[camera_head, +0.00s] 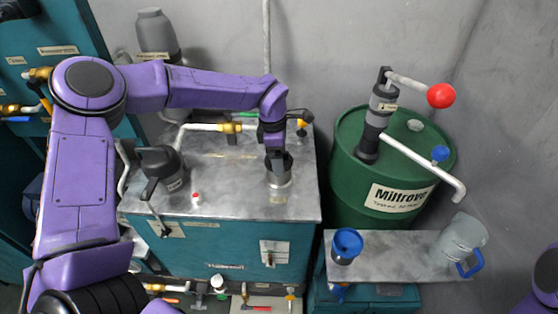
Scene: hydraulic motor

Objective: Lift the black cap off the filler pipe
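The filler pipe (279,181) is a short grey metal cylinder standing on the right part of the metal tank top. My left gripper (278,163) points down right at its upper end. Black shapes at the pipe's mouth run together, so I cannot separate the black cap from the dark fingers. I cannot tell whether the fingers are open or shut on the cap. My purple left arm reaches across from the left and hides part of the tank top behind it. My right gripper is outside the picture; only a purple part of my arm shows at the lower right.
A black motor (163,167) stands left on the teal tank (210,242). A pipe with a brass fitting (230,128) is behind the gripper. A green drum (352,196) with a red-knobbed hand pump (378,118) stands right. A side table (393,262) holds a blue-rimmed cup (347,246) and a clear jug (461,238).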

